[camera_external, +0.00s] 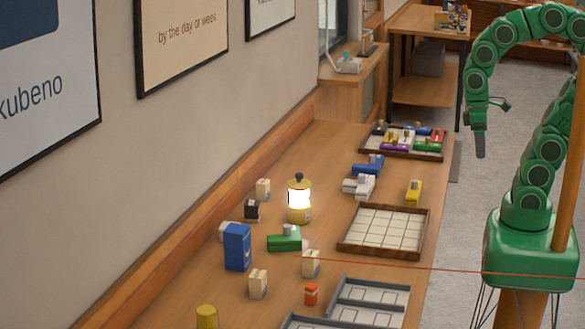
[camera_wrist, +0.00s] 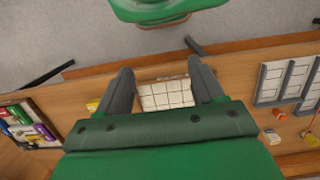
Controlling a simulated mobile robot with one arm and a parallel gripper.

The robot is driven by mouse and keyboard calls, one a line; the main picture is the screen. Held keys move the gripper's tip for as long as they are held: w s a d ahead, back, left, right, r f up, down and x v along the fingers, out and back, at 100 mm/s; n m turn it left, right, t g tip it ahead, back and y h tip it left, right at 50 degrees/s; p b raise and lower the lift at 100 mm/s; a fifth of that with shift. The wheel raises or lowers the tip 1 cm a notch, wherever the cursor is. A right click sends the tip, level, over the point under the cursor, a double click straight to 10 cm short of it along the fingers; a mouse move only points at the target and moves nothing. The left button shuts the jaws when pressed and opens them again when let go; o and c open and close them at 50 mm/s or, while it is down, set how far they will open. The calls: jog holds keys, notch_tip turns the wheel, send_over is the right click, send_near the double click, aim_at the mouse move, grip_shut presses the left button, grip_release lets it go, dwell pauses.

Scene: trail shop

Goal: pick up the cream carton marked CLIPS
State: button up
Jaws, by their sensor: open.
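Several small cream cartons stand on the long wooden counter in the external view: one at the back by the wall (camera_external: 263,188), one at the front (camera_external: 258,283), and one nearer the middle (camera_external: 311,263). Their markings are too small to read, so I cannot tell which says CLIPS. My gripper (camera_external: 489,127) hangs off the counter's right side, well apart from all of them. In the wrist view my gripper (camera_wrist: 160,68) is open and empty, its fingers appearing either side of a gridded tray below.
The wood-rimmed gridded tray (camera_external: 385,231) lies on the counter. A lit yellow lantern (camera_external: 299,211), blue box (camera_external: 237,247), green item (camera_external: 285,240) and orange item (camera_external: 311,294) stand near the cartons. Grey trays (camera_external: 370,294) lie in front. A full tray (camera_external: 403,141) is farther back.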

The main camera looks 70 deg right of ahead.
jog(key=w+a+f+m+y, duration=0.2)
jog(key=w+a+m+y, duration=0.1)
jog(key=w+a, duration=0.65)
jog(key=w+a+f+m+g+y, duration=0.1)
jog(key=w+a+f+m+y, duration=0.15)
jog(key=w+a, duration=0.7)
jog(key=w+a+f+m+y, duration=0.1)
jog(key=w+a+m+y, duration=0.15)
jog(key=w+a, duration=0.7)
jog(key=m+t+y, duration=0.2)
jog(key=m+y, duration=0.3)
jog(key=m, duration=0.4)
send_near(258, 282)
jog(key=f, duration=0.3)
jog(key=shift+w+d+f, duration=0.1)
jog(key=shift+d+f, duration=0.05)
jog(key=shift+d, duration=0.15)
jog(key=shift+a+f+m+y, duration=0.15)
jog(key=shift+a+f, duration=0.15)
jog(key=shift+a, duration=0.35)
jog(key=shift+a+f+m+y, duration=0.15)
jog(key=shift+a+f, duration=0.15)
jog(key=shift+a, duration=0.35)
jog(key=shift+r+x, duration=0.1)
jog(key=shift+x, duration=1.15)
jog(key=shift+r+x, duration=0.15)
jog(key=shift+x, duration=1.1)
jog(key=shift+w+a, duration=0.1)
jog(key=shift+w, duration=0.1)
jog(key=shift+c, duration=0.2)
